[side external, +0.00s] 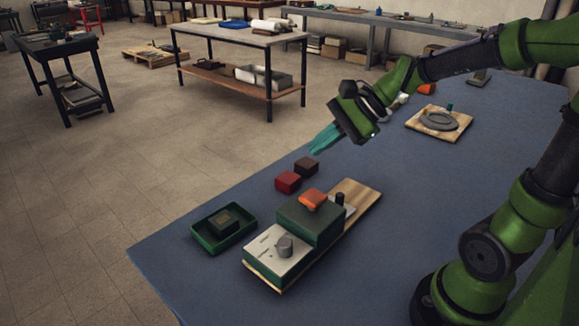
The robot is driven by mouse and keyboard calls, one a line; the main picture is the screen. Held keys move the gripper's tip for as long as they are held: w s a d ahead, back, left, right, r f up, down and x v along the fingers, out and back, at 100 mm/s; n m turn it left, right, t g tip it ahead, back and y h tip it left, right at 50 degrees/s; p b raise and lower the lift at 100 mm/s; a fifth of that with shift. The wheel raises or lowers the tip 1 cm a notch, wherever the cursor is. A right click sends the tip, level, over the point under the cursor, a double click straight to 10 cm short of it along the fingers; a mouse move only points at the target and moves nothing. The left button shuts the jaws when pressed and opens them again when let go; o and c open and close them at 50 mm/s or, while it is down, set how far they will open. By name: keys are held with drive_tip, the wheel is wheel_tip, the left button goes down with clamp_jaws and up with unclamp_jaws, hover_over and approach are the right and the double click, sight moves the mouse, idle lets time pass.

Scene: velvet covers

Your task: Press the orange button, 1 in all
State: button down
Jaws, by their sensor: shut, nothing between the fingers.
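The orange button (313,199) sits on top of a dark green box (308,222), the raised part of a device on a wooden board. A lower part with a pale panel (270,255) and a grey knob (285,246) is in front of it. My gripper (316,150) is shut and empty, with teal fingers pointing down to the left. It is in the air above and behind the button in the picture, apart from it. Whether the button is pressed in cannot be told.
A red block (288,181) and a dark brown block (306,166) lie behind the device. A green tray (207,246) holding a dark block is at left. A wooden board with a grey ring (440,121) is at back right. The blue table (190,290) is clear at front left.

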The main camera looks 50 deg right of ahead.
drive_tip(key=shift+f, duration=0.1)
idle(0.3)
approach(309, 196)
drive_tip(key=shift+w+a+f, duration=0.6)
drive_tip(key=shift+w+a, duration=0.25)
drive_tip(key=shift+w, duration=0.15)
drive_tip(key=shift+w+a+f, duration=0.6)
drive_tip(key=shift+w+a, duration=0.25)
drive_tip(key=shift+w, duration=0.15)
drive_tip(key=shift+f, duration=0.1)
idle(0.5)
drive_tip(key=shift+f, duration=0.35)
drive_tip(key=shift+f, duration=0.85)
idle(0.7)
drive_tip(key=shift+r, duration=1.3)
drive_tip(key=shift+r, duration=2.5)
